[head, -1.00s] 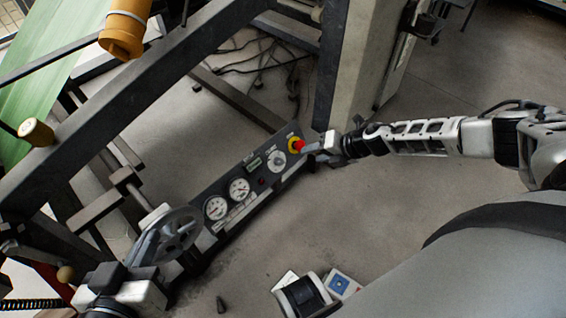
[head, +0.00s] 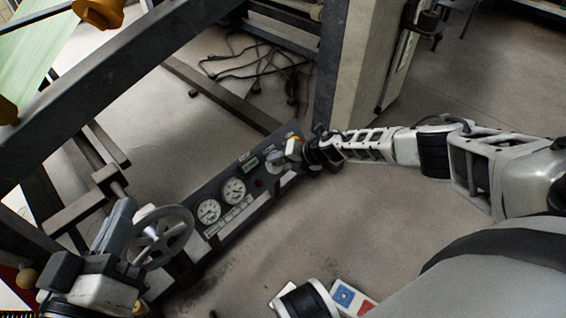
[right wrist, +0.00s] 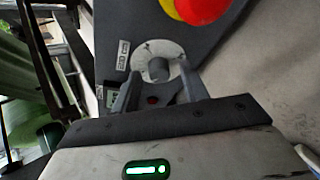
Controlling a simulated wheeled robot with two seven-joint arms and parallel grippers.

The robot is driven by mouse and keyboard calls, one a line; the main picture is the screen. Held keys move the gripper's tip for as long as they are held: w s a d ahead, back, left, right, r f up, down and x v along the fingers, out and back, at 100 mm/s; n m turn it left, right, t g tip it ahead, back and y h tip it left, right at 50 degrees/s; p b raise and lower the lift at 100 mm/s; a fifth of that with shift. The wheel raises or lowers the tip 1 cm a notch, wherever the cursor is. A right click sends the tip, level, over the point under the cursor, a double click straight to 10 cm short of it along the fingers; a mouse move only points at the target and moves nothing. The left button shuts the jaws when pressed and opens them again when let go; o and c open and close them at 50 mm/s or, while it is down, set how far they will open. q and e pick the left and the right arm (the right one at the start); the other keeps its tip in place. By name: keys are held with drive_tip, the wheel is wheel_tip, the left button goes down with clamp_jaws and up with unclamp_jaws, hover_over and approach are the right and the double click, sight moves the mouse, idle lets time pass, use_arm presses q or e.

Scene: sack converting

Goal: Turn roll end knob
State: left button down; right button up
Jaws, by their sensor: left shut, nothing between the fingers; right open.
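The control panel (head: 240,185) runs diagonally across the middle of the head view. Its knob (right wrist: 157,69) is a small grey cylinder on a round white dial (right wrist: 150,48) in the right wrist view. My left gripper (head: 117,232) is shut and empty at the lower left, beside a grey handwheel (head: 163,236).
A red stop button (right wrist: 203,8) on a yellow base sits close to the dial. Two gauges (head: 208,211) are further down the panel. A dark frame beam (head: 150,68) crosses above. Cables (head: 262,65) lie on the floor behind. The floor in front of the panel is mostly clear.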

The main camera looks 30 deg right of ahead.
clamp_jaws()
